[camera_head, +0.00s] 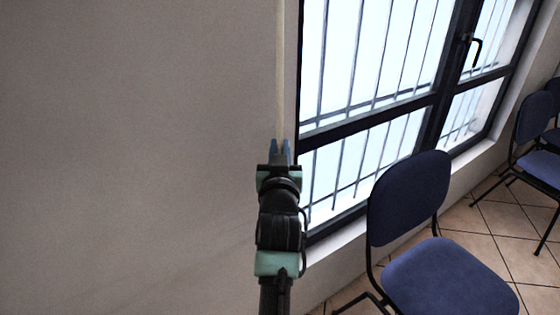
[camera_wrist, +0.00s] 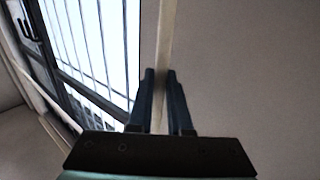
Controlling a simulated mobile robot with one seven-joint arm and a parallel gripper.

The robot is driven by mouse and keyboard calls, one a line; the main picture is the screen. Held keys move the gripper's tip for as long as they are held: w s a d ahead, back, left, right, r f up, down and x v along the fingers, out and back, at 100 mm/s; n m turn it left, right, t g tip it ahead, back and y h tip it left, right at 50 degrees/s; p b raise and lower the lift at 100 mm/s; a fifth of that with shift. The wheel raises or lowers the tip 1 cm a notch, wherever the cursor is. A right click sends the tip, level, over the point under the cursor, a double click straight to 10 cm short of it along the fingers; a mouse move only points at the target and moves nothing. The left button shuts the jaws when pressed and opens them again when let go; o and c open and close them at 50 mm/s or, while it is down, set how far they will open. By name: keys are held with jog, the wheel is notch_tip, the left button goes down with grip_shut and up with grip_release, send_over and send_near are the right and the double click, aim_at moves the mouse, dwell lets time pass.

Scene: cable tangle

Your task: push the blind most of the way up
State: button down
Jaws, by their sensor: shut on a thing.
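A pale, narrow strip (camera_head: 280,70) runs vertically beside the left edge of the window, from the top of the head view down to my gripper (camera_head: 280,144). I cannot tell whether this strip is the blind seen edge-on or a cord or wand of it. In the wrist view the strip (camera_wrist: 166,30) passes down between the dark fingers of my gripper (camera_wrist: 160,74). The fingers are shut on it. No blind covers the visible window panes. The upper end of the strip is out of view.
A dark-framed, barred window (camera_head: 370,117) is right of my gripper; it also shows at left in the wrist view (camera_wrist: 88,88). A blue chair (camera_head: 408,198) stands below it. Another chair (camera_head: 540,118) is at far right. Bare wall (camera_head: 130,130) fills the left.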

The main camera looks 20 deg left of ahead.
notch_tip(320, 180, up, 55)
jog(key=p, duration=2.9)
jog(key=shift+r, duration=0.1)
jog(key=c, duration=0.8)
grip_release()
jog(key=shift+c, duration=0.2)
jog(key=shift+s, duration=0.1)
jog(key=b+v, duration=0.6)
jog(key=v, duration=0.6)
jog(key=shift+s+d, duration=0.2)
jog(key=shift+s, duration=0.15)
